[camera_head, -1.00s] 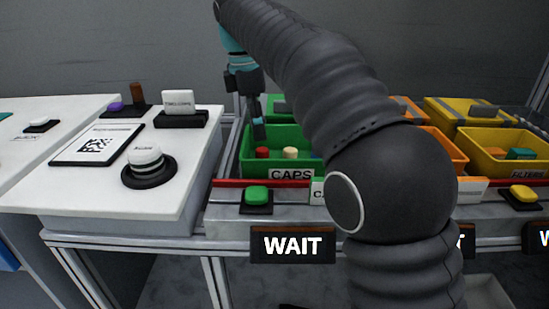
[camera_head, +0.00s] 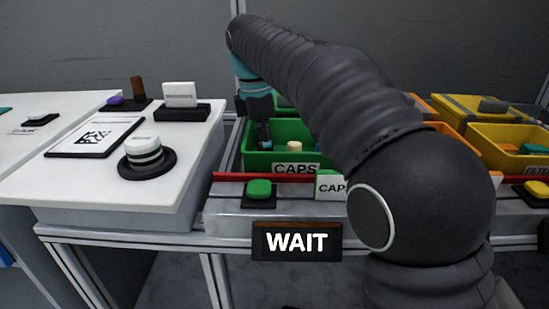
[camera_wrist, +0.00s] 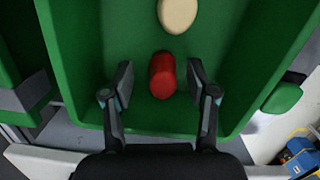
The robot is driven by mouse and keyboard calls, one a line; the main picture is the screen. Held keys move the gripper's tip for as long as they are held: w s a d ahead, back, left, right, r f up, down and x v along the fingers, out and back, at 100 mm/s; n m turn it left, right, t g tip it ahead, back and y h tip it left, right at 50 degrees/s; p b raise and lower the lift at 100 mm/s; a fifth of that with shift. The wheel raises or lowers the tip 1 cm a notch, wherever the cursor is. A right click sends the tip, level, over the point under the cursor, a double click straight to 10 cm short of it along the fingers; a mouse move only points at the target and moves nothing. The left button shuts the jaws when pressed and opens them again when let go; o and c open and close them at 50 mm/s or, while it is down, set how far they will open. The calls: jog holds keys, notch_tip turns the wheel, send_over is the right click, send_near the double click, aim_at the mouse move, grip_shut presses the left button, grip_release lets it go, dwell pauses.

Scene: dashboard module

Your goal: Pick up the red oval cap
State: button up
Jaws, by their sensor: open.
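The red oval cap (camera_wrist: 162,75) lies on the floor of the green bin (camera_wrist: 125,25) in the wrist view. My gripper (camera_wrist: 160,84) is open, with one finger on each side of the cap and a gap to it on both sides. Whether the fingers are at the cap's height I cannot tell. In the head view my gripper (camera_head: 264,134) reaches down into the green CAPS bin (camera_head: 250,160). The red cap does not show clearly there, hidden at the gripper.
A cream cap (camera_wrist: 178,14) lies just beyond the red one. The bin's walls stand close on both sides. A green button (camera_head: 259,189) and a red rail (camera_head: 290,177) are in front of the bin. Orange and yellow bins (camera_head: 490,145) stand to the right.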

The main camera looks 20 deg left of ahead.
jog(key=c, duration=1)
jog(key=shift+r, duration=0.1)
